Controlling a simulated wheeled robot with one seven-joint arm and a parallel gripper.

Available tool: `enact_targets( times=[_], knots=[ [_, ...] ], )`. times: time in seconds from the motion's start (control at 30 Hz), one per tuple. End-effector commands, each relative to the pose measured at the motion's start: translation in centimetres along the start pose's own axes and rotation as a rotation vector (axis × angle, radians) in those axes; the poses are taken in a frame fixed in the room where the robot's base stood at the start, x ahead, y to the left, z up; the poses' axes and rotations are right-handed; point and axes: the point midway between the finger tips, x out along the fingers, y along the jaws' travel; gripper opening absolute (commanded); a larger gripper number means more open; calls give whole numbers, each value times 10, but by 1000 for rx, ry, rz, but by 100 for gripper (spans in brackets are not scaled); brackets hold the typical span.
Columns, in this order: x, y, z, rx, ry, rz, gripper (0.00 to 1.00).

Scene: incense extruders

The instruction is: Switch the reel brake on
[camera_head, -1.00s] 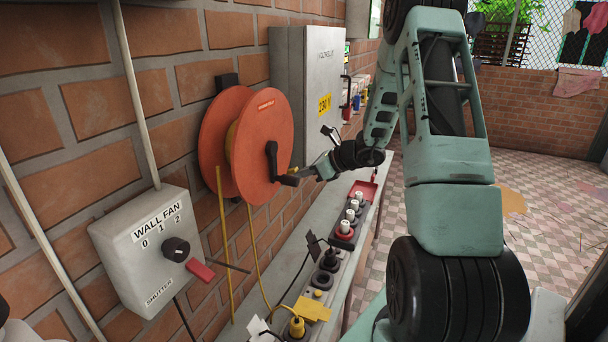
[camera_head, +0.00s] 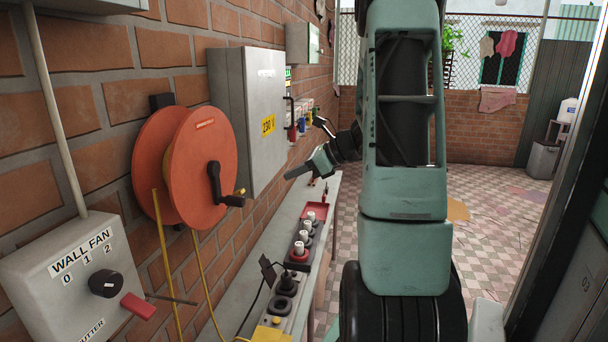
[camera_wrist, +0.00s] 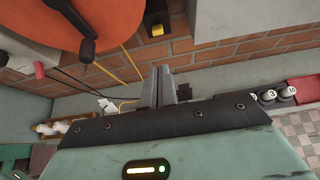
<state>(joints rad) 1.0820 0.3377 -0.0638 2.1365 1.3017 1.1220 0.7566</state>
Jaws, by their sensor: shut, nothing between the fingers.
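The orange cable reel (camera_head: 205,160) is mounted on the brick wall, with a black crank (camera_head: 215,185) on its face. Its lower edge and crank also show at the top left of the wrist view (camera_wrist: 60,22). A small yellow part (camera_head: 240,191) shows by the crank's end. In the wrist view a dark fitting with a yellow part (camera_wrist: 157,28) sits on the wall right of the reel; I cannot tell for sure that it is the brake. My gripper (camera_head: 290,174) is shut and empty, right of the reel and apart from it. Its fingers (camera_wrist: 165,85) point toward the wall.
A grey 230 V cabinet (camera_head: 240,105) stands out from the wall right of the reel. The wall fan box (camera_head: 70,265) is at lower left. Below, a narrow ledge (camera_head: 255,250) carries sockets, plugs and a red tray (camera_head: 316,211). The tiled floor at right is open.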

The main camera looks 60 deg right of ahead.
Motion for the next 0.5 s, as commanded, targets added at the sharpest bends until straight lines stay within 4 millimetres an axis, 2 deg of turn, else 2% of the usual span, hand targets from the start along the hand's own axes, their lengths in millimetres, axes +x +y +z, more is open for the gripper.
enact_targets(
  times=[0.2,0.5],
  knots=[
    [-25,0,0,-1,-1,-1,0],
    [-30,0,0,0,0,1,0]
  ],
)
